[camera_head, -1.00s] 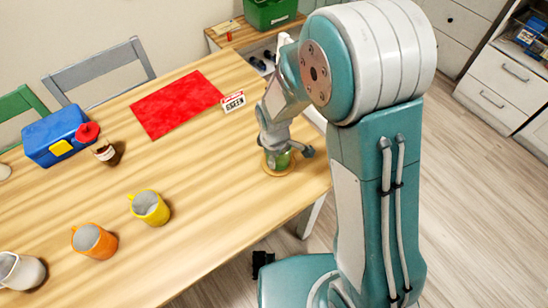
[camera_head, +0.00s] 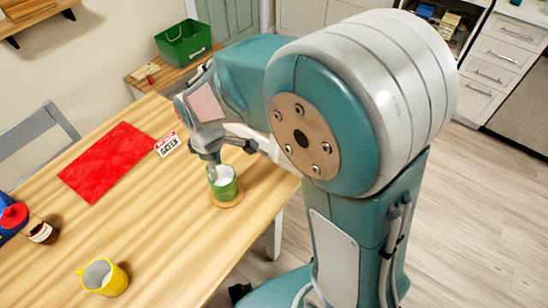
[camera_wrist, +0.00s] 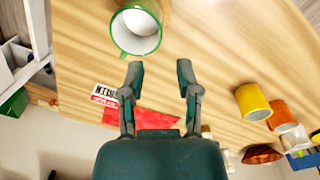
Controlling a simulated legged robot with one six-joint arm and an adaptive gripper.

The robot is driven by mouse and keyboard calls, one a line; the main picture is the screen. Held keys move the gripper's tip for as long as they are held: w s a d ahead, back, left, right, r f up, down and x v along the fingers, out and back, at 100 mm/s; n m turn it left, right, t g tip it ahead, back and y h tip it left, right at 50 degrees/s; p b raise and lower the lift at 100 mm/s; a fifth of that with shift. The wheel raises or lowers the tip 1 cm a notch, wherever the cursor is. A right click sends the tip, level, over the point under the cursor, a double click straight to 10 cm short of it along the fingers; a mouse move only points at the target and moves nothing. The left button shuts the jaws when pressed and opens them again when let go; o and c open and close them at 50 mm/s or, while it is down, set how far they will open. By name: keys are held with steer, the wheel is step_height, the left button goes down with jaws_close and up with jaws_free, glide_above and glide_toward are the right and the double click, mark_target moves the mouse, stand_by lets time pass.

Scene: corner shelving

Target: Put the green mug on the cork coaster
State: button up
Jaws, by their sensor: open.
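The green mug (camera_head: 224,185), pale inside, stands upright on the round cork coaster (camera_head: 229,202) near the table's right edge. In the wrist view the mug (camera_wrist: 136,32) is at the top, beyond my fingertips, and a little of the coaster (camera_wrist: 165,9) shows beside it. My gripper (camera_head: 232,158) is open, just behind and above the mug in the head view. In the wrist view the gap between my fingers (camera_wrist: 160,70) is empty, with the mug outside it. The mug hides part of the coaster.
A yellow mug (camera_head: 104,277) stands at the front left. A red mat (camera_head: 118,160) and a small sign (camera_head: 167,144) lie farther back. An orange mug (camera_wrist: 281,116) shows in the wrist view. The table's middle is clear.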

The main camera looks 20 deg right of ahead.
steer(key=s+d+r+m+t, duration=0.5)
steer(key=s+d+r+m, duration=0.8)
steer(key=s+r, duration=0.1)
steer(key=shift+s+d+r, duration=0.15)
steer(key=shift+s+r, duration=0.25)
steer(key=shift+s, duration=0.15)
stand_by(0.4)
